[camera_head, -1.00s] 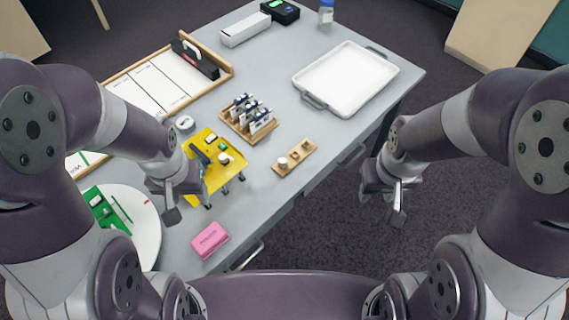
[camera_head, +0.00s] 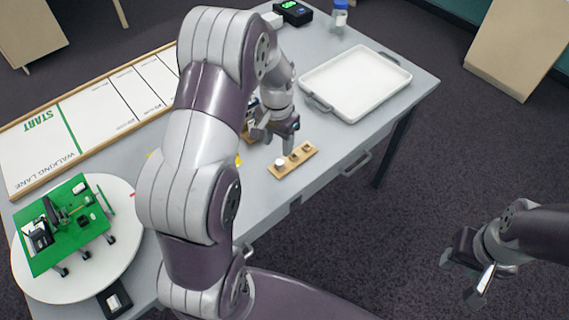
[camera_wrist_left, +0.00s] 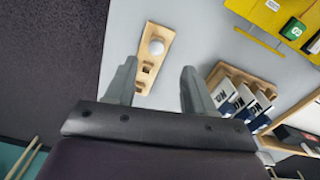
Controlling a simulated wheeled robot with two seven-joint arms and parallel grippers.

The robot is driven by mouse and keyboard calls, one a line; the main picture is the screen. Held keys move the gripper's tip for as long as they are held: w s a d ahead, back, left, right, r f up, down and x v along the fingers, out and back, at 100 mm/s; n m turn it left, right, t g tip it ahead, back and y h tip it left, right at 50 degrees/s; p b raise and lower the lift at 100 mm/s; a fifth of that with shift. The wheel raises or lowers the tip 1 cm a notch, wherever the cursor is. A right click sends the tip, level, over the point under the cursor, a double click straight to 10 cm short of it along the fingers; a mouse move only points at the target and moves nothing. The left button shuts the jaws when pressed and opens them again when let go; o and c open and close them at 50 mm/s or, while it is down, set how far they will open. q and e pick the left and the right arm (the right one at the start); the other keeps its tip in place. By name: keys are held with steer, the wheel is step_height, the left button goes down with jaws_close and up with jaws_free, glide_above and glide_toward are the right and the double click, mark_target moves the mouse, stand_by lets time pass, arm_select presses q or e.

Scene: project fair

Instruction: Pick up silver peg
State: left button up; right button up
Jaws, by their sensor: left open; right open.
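A small wooden block (camera_head: 292,161) lies on the grey table near its front edge. A pale, round-topped peg (camera_head: 280,163) stands at its near-left end; it looks whitish silver, and it also shows in the left wrist view (camera_wrist_left: 156,47). Two darker square spots or pieces sit farther along the block. My left gripper (camera_head: 279,138) is open and empty, just behind the block. In the left wrist view the open fingers (camera_wrist_left: 158,85) point toward the block, which lies ahead between and beyond the tips. My right gripper (camera_head: 467,277) is open and empty over the floor.
A white tray (camera_head: 355,82) stands at the back right. A rack of blue-and-white packets (camera_wrist_left: 240,95) and a yellow board (camera_wrist_left: 262,14) are near the left gripper. A white turntable (camera_head: 75,285) with a green board (camera_head: 62,228) is at left. The table between block and tray is clear.

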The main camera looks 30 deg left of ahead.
mark_target(279, 162)
arm_select(q)
steer(key=f, duration=0.6)
steer(key=shift+s+d+f, duration=0.2)
steer(key=shift+d+f, duration=0.05)
steer(key=shift+f, duration=0.05)
jaws_close()
